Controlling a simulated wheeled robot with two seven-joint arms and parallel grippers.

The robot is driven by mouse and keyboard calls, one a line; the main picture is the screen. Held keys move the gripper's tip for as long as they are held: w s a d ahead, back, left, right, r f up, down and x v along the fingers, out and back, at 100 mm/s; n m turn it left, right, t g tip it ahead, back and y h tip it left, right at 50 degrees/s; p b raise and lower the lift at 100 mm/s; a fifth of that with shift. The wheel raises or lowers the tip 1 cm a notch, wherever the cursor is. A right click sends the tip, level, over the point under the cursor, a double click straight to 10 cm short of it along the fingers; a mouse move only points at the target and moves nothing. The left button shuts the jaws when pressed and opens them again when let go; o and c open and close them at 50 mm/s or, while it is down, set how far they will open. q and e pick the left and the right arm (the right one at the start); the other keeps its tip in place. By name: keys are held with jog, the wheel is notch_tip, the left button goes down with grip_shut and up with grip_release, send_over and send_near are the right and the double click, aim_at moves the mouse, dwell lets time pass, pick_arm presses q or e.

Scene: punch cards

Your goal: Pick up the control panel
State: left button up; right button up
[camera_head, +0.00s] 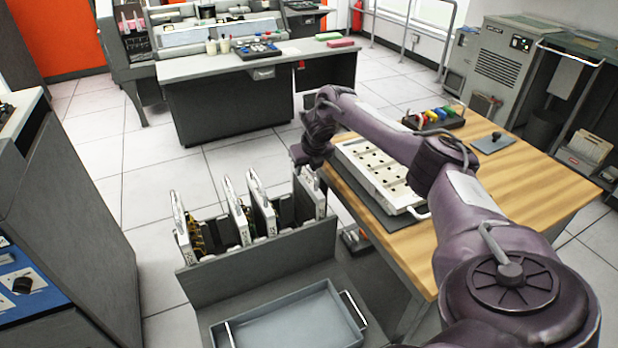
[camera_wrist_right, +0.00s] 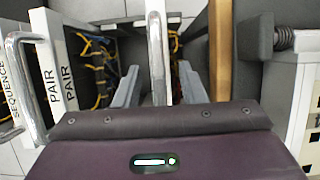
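Several white-fronted upright panels with metal handles stand in a grey rack (camera_head: 265,262) in the head view. I cannot tell which is the control panel; no such label is readable. My right gripper (camera_head: 301,156) is just above the rightmost panel (camera_head: 315,196). In the right wrist view my right gripper (camera_wrist_right: 158,92) is open, its two grey fingers on either side of a white panel edge with a handle (camera_wrist_right: 157,45). Gaps show on both sides of it. Panels marked PAIR (camera_wrist_right: 62,70) and SEQUENCE (camera_wrist_right: 10,90) stand to the left. My left gripper is not in view.
A wooden table (camera_head: 540,185) on the right holds a white perforated panel (camera_head: 372,172) and a tray of coloured parts (camera_head: 433,118). A grey-blue tray (camera_head: 290,325) sits in front of the rack. A grey cabinet (camera_head: 75,200) stands left; tiled floor lies between.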

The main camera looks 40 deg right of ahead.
jog(key=shift+f, duration=0.25)
dwell(0.5)
jog(key=shift+c, duration=0.4)
grip_shut()
dwell(0.9)
jog(key=shift+w+r, duration=0.2)
